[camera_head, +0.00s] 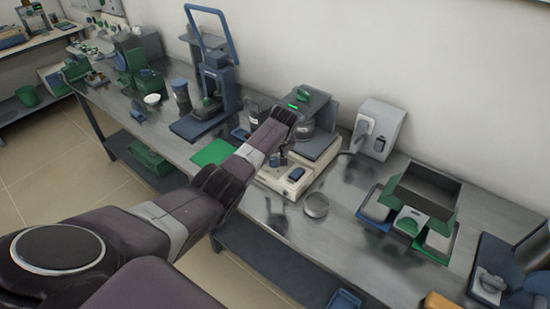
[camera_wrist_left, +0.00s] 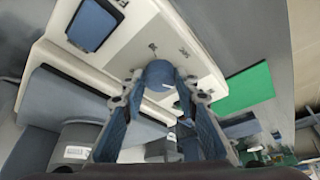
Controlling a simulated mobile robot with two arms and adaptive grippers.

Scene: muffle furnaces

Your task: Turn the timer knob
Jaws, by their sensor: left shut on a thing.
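The cream-based device (camera_head: 318,148) stands on the metal bench, with a dark blue switch (camera_head: 297,174) on its front. My left gripper (camera_head: 279,158) reaches down to the front panel. In the left wrist view, the round blue-grey timer knob (camera_wrist_left: 160,73) sits between the fingertips of my left gripper (camera_wrist_left: 160,82), which is shut on it. The cream panel (camera_wrist_left: 125,40) has small dark markings near the knob and the blue switch (camera_wrist_left: 93,25) at upper left. In the head view my arm and gripper hide the knob. My right gripper is not in view.
A round metal dish (camera_head: 316,205) stands just right of the device. A green mat (camera_head: 213,152) lies left of my arm. A grey box (camera_head: 377,128) and a green-and-dark apparatus (camera_head: 420,200) stand farther right. A blue-framed press (camera_head: 207,90) stands behind left.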

